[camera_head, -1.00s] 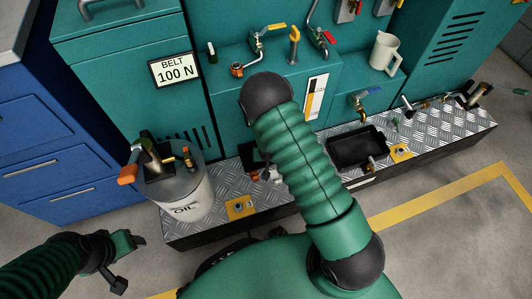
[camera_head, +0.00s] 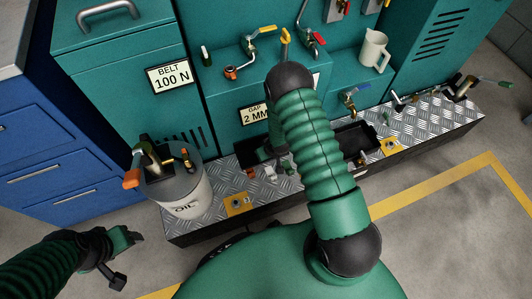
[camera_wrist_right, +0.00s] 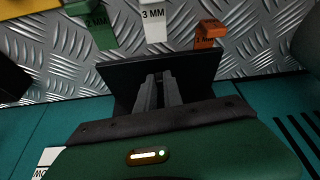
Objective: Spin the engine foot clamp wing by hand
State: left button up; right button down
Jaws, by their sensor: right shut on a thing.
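Two yellow foot plates with small metal clamp fittings lie on the tread-plate bench, one at its near left (camera_head: 238,203) and one farther right (camera_head: 391,146). I cannot make out a wing's shape on either. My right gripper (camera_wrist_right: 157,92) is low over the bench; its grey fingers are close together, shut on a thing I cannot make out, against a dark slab. In the head view it is mostly behind my right forearm. A yellow edge (camera_wrist_right: 22,5) shows at the wrist view's top left, apart from the fingers. My left gripper (camera_head: 126,260) hangs open and empty at lower left.
Green (camera_wrist_right: 92,24), white (camera_wrist_right: 152,22) and orange (camera_wrist_right: 209,33) gauge blocks lie just beyond my right fingers. An oil drum (camera_head: 187,195) stands at the bench's left end. Valves and a jug (camera_head: 374,50) are behind.

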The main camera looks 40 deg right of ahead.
jog(key=shift+w, duration=0.1)
jog(key=c, duration=1.5)
grip_release()
jog(key=p+v, duration=0.8)
jog(key=v, duration=0.8)
jog(key=shift+s+r, duration=0.25)
jog(key=shift+r, duration=0.05)
